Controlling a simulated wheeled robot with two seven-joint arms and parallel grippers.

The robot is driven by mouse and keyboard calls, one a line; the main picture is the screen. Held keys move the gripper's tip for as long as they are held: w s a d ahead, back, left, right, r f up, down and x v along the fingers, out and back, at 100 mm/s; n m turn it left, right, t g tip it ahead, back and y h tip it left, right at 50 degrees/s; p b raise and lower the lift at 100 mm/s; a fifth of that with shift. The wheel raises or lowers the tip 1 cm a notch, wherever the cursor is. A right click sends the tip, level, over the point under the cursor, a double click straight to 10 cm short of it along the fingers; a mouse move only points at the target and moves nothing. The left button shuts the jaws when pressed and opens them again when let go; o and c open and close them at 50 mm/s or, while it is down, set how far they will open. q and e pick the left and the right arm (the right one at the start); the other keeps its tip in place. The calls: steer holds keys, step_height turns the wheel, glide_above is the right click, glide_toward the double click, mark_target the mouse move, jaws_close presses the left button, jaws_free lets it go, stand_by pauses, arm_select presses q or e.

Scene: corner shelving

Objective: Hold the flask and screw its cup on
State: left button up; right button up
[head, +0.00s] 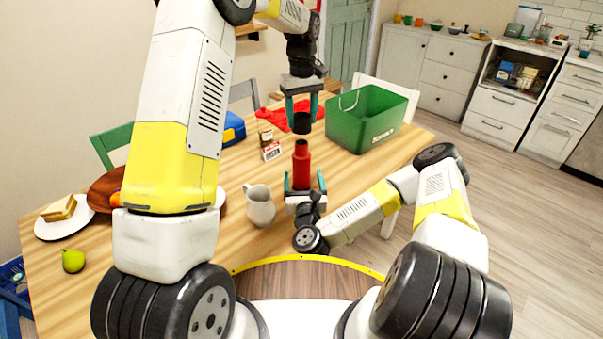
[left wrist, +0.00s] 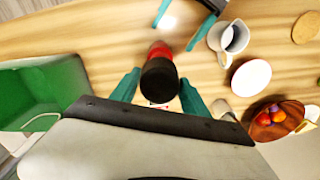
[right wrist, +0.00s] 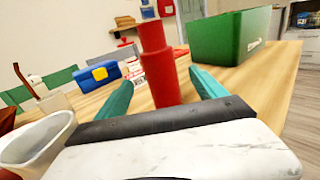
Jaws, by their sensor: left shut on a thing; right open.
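The red flask (head: 302,165) stands upright on the wooden table in the head view; it also shows in the right wrist view (right wrist: 160,75). The black cup (head: 302,124) is held above the flask's neck by my left gripper (head: 302,110), which is shut on it, with a small gap below. In the left wrist view the cup (left wrist: 159,80) hides much of the flask. My right gripper (head: 304,184) is open low at the flask, one finger on each side; the right wrist view shows the flask between its fingers, without clear contact.
A green box (head: 365,125) stands right of the flask. A cream jug (head: 260,206) stands close on the left.

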mark_target(302, 183)
steer(key=f, duration=0.6)
steer(key=shift+w, duration=0.35)
steer(key=w, duration=0.6)
steer(key=shift+w+a, duration=0.3)
steer(key=shift+w, duration=0.1)
jaws_close()
